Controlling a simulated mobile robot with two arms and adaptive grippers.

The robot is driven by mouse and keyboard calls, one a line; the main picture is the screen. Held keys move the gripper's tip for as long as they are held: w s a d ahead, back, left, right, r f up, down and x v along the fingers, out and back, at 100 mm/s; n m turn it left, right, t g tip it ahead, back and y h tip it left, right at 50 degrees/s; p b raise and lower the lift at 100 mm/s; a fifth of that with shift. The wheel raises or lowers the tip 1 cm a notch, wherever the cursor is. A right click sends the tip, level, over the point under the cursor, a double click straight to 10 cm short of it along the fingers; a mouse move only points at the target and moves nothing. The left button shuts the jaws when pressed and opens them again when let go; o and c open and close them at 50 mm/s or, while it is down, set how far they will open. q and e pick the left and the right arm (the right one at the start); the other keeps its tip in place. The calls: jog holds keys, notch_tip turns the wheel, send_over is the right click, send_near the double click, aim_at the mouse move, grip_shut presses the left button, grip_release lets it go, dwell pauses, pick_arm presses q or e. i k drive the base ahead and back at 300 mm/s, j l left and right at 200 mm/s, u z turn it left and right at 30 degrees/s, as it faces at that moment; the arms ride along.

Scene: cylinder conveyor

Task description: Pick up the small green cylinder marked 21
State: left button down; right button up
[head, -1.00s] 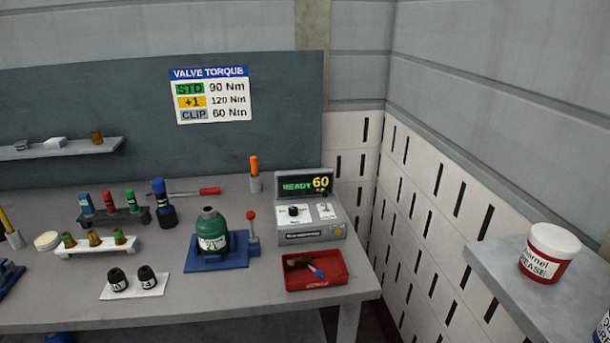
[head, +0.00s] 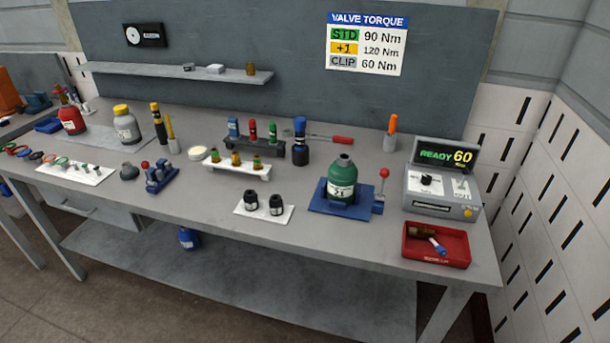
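The small green cylinder (head: 342,180) has a white label that appears to read 21. It stands upright in a blue holder (head: 318,202) on the right half of the grey workbench. A red-knobbed lever (head: 383,178) rises at the holder's right side. The cylinder's top is a bare grey-green neck. Neither of my grippers is in the head view.
A torque box (head: 440,190) reading READY 60 and a red tray (head: 436,245) stand right of the holder. Behind are a socket rack (head: 258,148) and a blue-black tool (head: 300,142).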

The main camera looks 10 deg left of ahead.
aim_at(342, 173)
jog(key=i+j+z, duration=0.1)
jog(key=j, duration=0.25)
jog(key=i+j, duration=0.15)
jog(key=j, duration=0.2)
jog(key=i+j+z, duration=0.15)
jog(key=j, duration=0.15)
jog(key=j+z, duration=0.1)
jog(key=j, duration=0.25)
